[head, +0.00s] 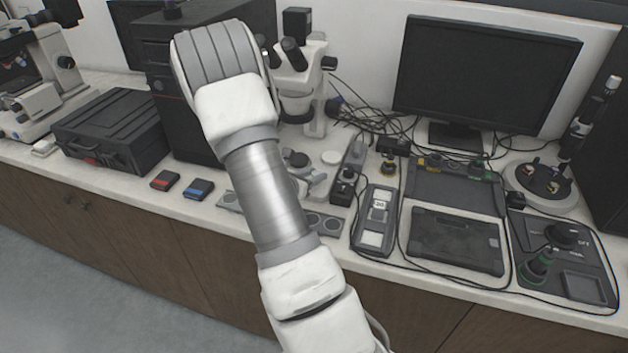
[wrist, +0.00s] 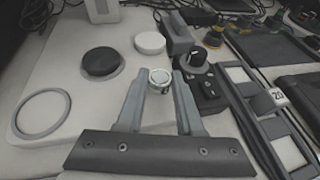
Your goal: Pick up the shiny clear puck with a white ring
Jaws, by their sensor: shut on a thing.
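The clear puck with a white ring (wrist: 160,78) is in the wrist view, between the two grey fingers of my gripper (wrist: 160,82). The fingers are shut on it, one on each side near their tips. Its top looks pale and shiny, with a bright rim. I cannot tell whether it touches the surface beneath.
Close by are a black round knob (wrist: 101,62), a white disc (wrist: 150,42), a flat grey ring (wrist: 42,112) and a small black control box (wrist: 205,82). A microscope (head: 300,85) stands behind. Cables and a meter (head: 376,220) lie to the right.

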